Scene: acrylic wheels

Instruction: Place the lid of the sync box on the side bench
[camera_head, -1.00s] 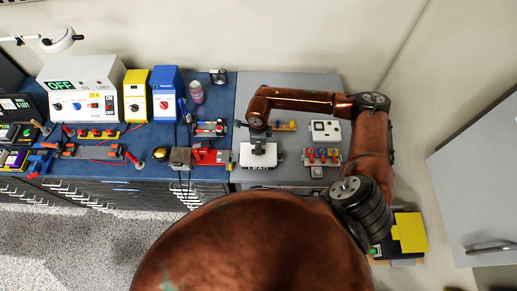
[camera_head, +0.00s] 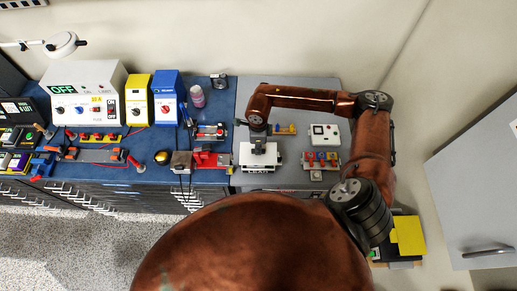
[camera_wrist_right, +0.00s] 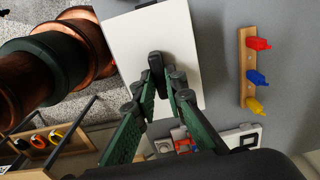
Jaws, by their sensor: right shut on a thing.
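A white flat lid-like plate (camera_head: 248,160) lies under my right gripper (camera_head: 259,146) at the front of the grey bench top (camera_head: 300,88). In the right wrist view the white plate (camera_wrist_right: 125,35) fills the upper middle. The right gripper's fingers (camera_wrist_right: 159,82) are close together over the plate, shut on a dark part at its middle, which they mostly hide. I cannot tell whether the plate sits on a box or hangs just above it. My left gripper is not in view.
A blue bench (camera_head: 140,145) with power units and parts stands left. On the grey top, a white meter (camera_head: 324,130) and a red-blue-yellow connector block (camera_head: 321,156) lie right of the plate. A yellow panel (camera_head: 408,235) stands lower right. A wooden rack (camera_wrist_right: 40,148) shows in the wrist view.

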